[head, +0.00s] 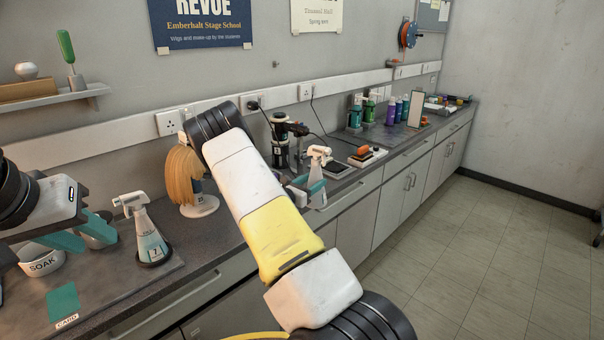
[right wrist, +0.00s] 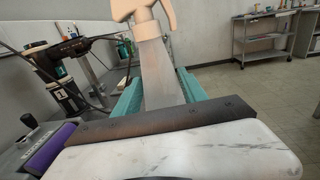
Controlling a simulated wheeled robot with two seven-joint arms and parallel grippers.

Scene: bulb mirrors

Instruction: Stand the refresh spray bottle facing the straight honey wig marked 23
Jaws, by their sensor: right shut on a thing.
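A straight honey-coloured wig (head: 182,172) hangs on a stand with a round white base on the counter; no number on it is readable. My right gripper (head: 307,190) is shut on a spray bottle (head: 319,160), right of the wig, with my right forearm between them. The right wrist view shows this clear, pale-headed bottle (right wrist: 160,70) upright between teal fingers. Its label is not visible. Another spray bottle (head: 146,232) stands in a dark ring, left of the wig and nearer. My left gripper (head: 82,234) is at the left with its teal fingers apart.
A white SOAK bowl (head: 40,261) and a green card (head: 63,303) lie at the near left. A dark hot-tool holder (head: 280,150) with cords stands behind my right gripper. Several bottles (head: 392,111) and a mirror (head: 416,109) stand farther along. Counter near the wig base is partly clear.

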